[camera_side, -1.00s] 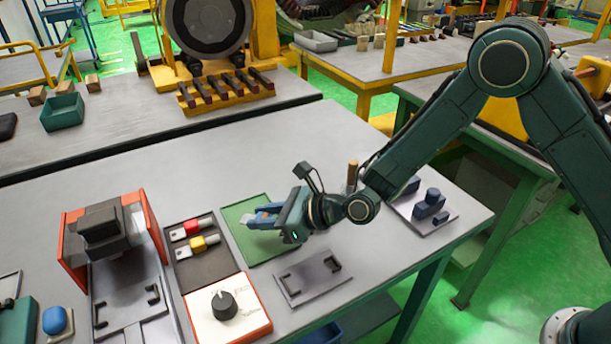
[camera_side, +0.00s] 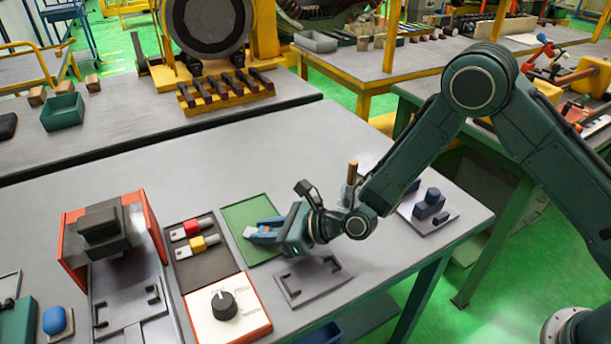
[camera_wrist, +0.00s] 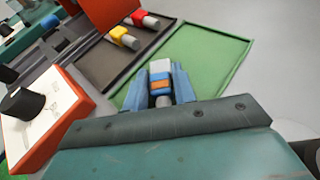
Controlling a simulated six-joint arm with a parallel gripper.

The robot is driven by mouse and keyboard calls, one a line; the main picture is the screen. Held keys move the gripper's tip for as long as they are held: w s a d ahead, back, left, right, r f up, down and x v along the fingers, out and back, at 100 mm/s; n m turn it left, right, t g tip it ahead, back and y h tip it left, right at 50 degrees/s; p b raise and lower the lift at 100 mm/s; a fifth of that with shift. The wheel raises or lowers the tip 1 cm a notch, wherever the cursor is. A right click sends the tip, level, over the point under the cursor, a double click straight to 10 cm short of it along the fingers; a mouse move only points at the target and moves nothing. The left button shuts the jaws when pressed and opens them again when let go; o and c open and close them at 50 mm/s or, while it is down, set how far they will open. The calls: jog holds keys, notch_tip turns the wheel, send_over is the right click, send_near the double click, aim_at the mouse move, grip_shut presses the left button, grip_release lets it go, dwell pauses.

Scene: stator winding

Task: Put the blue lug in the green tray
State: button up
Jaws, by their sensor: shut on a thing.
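The green tray (camera_side: 247,218) is a flat, low-rimmed square on the grey table, left of my gripper in the side view. It also shows in the wrist view (camera_wrist: 207,58). My gripper (camera_side: 262,230) reaches in from the right over the tray's near part. In the wrist view its blue fingers (camera_wrist: 160,88) are closed around the blue lug (camera_wrist: 160,68), which shows a pale end and an orange patch. The fingers hide most of the lug's sides. I cannot tell whether the lug touches the tray.
A dark tray (camera_side: 206,263) left of the green one holds a red lug (camera_side: 193,227) and a yellow lug (camera_side: 198,244). A white box with a black knob (camera_side: 226,308) stands in front. A grey fixture plate (camera_side: 311,279) lies near the gripper. The green tray's far part is clear.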

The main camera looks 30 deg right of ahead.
jog(key=shift+f, duration=0.4)
jog(key=shift+s+f, duration=0.1)
jog(key=shift+f, duration=0.2)
jog(key=o, duration=1)
jog(key=shift+r, duration=0.3)
jog(key=shift+s+d+r, duration=0.1)
jog(key=shift+d+r, duration=0.1)
jog(key=shift+r, duration=0.05)
jog(key=v, duration=1.1)
jog(key=shift+s+d+r, duration=0.1)
jog(key=shift+r, duration=0.35)
